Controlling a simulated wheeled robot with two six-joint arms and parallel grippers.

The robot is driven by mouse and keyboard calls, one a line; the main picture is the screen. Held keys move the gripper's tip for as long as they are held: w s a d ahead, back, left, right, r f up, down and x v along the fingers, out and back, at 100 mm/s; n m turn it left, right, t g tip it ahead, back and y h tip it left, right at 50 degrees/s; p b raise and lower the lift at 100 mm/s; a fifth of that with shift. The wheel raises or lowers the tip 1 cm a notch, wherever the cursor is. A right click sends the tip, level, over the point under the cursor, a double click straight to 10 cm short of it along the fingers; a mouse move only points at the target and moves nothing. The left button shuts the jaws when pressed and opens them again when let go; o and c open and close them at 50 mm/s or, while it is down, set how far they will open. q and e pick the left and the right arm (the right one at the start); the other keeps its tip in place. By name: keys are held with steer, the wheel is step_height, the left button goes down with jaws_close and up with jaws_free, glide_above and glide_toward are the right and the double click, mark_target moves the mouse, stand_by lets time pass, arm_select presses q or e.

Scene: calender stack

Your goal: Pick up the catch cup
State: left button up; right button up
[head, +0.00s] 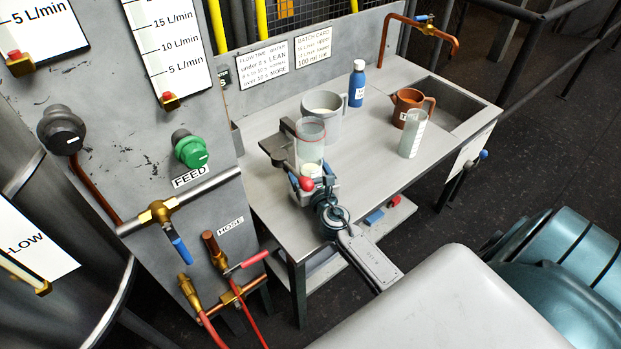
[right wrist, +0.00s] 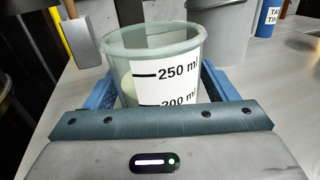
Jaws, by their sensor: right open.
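The catch cup (head: 311,143) appears as a clear cup at the left part of the bench, in front of a dark grey bracket. In the right wrist view the cup (right wrist: 168,66) is upright, with a pale green rim and a white label reading 250 ml and 200 ml. Something pale shows low inside it. My right gripper (head: 316,186) is at the near side of the cup. Its blue fingers (right wrist: 165,85) stand on either side of the cup, apart. Contact with the cup cannot be told, and its base is hidden. My left gripper is not in view.
A grey mug (head: 327,124) stands close behind the cup, and a blue bottle (head: 357,84) farther back. A brown jug (head: 407,100) and a clear graduated cylinder (head: 412,136) are to the right, near the sink (head: 447,103). A panel with valves (head: 190,150) rises at left.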

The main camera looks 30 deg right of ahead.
steer(key=shift+s, duration=0.1)
steer(key=c, duration=1.2)
steer(key=shift+c, duration=0.2)
steer(key=shift+r, duration=0.15)
